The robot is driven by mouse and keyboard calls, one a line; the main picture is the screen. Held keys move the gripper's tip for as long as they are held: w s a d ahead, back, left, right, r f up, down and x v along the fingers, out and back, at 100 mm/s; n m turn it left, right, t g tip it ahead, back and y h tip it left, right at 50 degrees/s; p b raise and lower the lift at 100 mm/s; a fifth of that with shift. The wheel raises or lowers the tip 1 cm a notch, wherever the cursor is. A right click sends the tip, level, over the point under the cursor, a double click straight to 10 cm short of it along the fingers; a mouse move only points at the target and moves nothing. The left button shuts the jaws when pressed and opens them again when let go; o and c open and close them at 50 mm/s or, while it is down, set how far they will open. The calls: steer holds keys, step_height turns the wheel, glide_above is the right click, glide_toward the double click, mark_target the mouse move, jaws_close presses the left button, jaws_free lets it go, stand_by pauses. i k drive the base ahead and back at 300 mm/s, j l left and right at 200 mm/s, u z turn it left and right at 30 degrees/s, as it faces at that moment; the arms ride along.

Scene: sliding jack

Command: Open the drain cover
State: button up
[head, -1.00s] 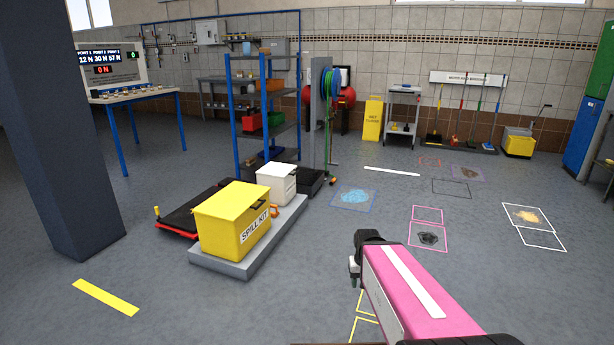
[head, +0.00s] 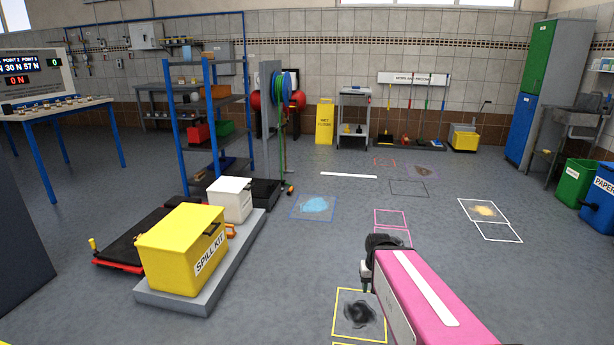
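I cannot make out a drain cover for certain in the head view. My pink arm reaches in from the bottom right. My gripper (head: 367,280) is at its dark far end, above the floor; its fingers are mostly hidden and too small to tell open from shut. Nothing held shows. Below and left of it, a yellow outlined square (head: 337,305) on the floor surrounds a dark patch (head: 358,312). Pink outlined squares (head: 390,218) lie beyond the gripper, the nearer one partly hidden by it.
A yellow spill kit box (head: 178,255) and a white box (head: 230,200) stand on a grey platform (head: 215,290) at left. A blue-post shelf (head: 176,135) is behind. Green (head: 572,186) and blue (head: 602,196) bins stand at right. Middle floor is open, with a blue patch (head: 316,204).

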mark_target(263, 188)
steer(key=i, duration=3.65)
steer(key=i+l+u, duration=0.1)
steer(key=i+u, duration=0.15)
steer(key=i, duration=0.4)
steer(key=i+l+u, duration=0.2)
steer(key=i, duration=0.4)
